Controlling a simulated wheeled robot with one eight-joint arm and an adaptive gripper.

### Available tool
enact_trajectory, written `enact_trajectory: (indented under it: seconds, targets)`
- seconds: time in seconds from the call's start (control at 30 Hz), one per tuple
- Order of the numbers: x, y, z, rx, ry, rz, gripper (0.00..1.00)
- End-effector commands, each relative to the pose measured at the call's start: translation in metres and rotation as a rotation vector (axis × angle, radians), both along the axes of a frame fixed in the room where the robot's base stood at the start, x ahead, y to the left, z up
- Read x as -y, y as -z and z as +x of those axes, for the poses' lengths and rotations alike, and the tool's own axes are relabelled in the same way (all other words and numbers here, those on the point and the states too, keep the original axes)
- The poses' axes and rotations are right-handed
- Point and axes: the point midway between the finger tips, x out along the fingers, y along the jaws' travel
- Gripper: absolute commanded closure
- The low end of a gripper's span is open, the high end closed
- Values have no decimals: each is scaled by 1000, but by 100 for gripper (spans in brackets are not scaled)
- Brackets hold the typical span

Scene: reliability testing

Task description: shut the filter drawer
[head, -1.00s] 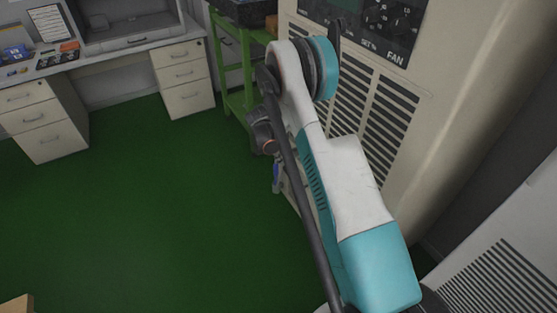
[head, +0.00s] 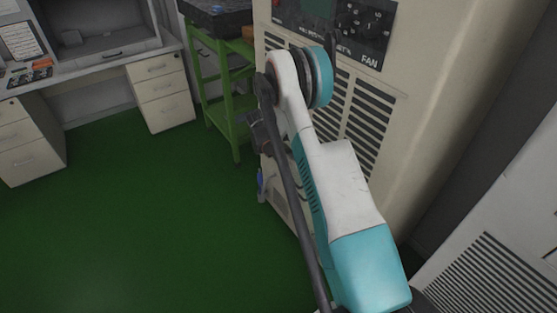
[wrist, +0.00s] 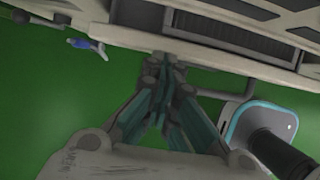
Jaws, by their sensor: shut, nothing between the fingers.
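The beige cabinet (head: 425,100) with FAN controls and slatted vents stands behind my arm in the head view. My arm covers much of its lower front. The wrist view shows part of the beige unit (wrist: 130,12), with a dark slatted opening (wrist: 215,33) and a long pale ledge below it. I cannot tell which part is the filter drawer or how far out it stands. My gripper (wrist: 163,66) is shut and empty, its tips close to the ledge's lower edge; contact cannot be told. In the head view the gripper is hidden behind my arm.
A green stand (head: 232,95) with a dark slab on top is left of the cabinet. A desk with drawers (head: 162,92) is further left. A small blue item (wrist: 81,43) shows near the unit. Another vented white unit (head: 480,275) is at right. Green floor (head: 130,220) is open at left.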

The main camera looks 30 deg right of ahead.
Motion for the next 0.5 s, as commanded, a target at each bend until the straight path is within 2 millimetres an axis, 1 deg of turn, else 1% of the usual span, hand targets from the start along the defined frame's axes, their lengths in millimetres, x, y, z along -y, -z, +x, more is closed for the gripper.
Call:
enact_trajectory:
  seconds: [0.17,0.27,0.4,0.43,0.5]
  targets:
    - [-6,1,1,-1,-1,2,100]
    - [-18,2,3,-1,-2,1,100]
    - [-44,2,8,-1,0,0,100]
    - [-44,-11,7,0,2,0,100]
    - [-49,-29,6,0,2,0,100]
